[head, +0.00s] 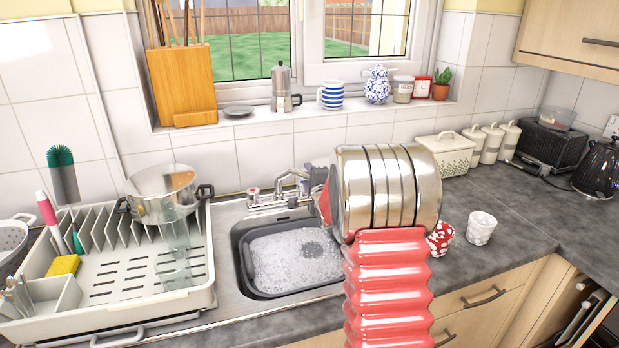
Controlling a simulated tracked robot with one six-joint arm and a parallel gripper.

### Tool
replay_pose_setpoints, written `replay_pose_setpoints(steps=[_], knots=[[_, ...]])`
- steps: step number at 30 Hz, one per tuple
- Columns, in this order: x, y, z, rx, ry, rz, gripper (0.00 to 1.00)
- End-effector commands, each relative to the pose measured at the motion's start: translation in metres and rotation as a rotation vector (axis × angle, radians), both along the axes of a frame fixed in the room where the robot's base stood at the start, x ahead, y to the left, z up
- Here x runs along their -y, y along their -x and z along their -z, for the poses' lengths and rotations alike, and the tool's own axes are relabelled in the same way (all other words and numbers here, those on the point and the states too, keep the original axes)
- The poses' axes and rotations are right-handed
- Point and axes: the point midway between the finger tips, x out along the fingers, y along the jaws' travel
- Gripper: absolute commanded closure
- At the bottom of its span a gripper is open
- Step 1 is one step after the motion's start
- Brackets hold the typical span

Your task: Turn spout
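The chrome tap (280,200) stands behind the sink basin, with a red-marked handle at its left end. Its curved spout (291,173) arches up and toward the right. The spout's right end is close to my arm, and I cannot tell whether they touch. My arm, a red ribbed sleeve and a large metal cylinder, stands in front of the right side of the sink. A red and grey part at its left side is near the spout. My gripper's fingers are hidden or not distinguishable. The sink basin (240,262) holds foamy water.
A dish rack (205,285) with a steel pot (163,202) and glasses stands left of the sink. A red spotted cup (440,238) and a white cup (481,228) stand right of my arm. The right counter (505,210) has free room.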

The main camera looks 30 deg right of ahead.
Motion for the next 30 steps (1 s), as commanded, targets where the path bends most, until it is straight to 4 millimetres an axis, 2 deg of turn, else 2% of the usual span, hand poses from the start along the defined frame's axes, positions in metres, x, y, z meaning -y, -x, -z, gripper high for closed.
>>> replay_pose_setpoints(steps=[2, 16, 25, 26, 30], knots=[[-0.0002, 0.0, 0.0, 0.0, 0.0, 0.0, 0.66], [-0.0008, 0.0001, 0.0008, -0.002, -0.001, -0.001, 0.99], [-0.0012, 0.0002, 0.0018, -0.004, -0.001, -0.001, 1.0], [0.0052, 0.0005, 0.002, -0.003, -0.001, 0.001, 1.0], [-0.0002, 0.0004, 0.0022, -0.003, -0.003, 0.001, 1.0]])
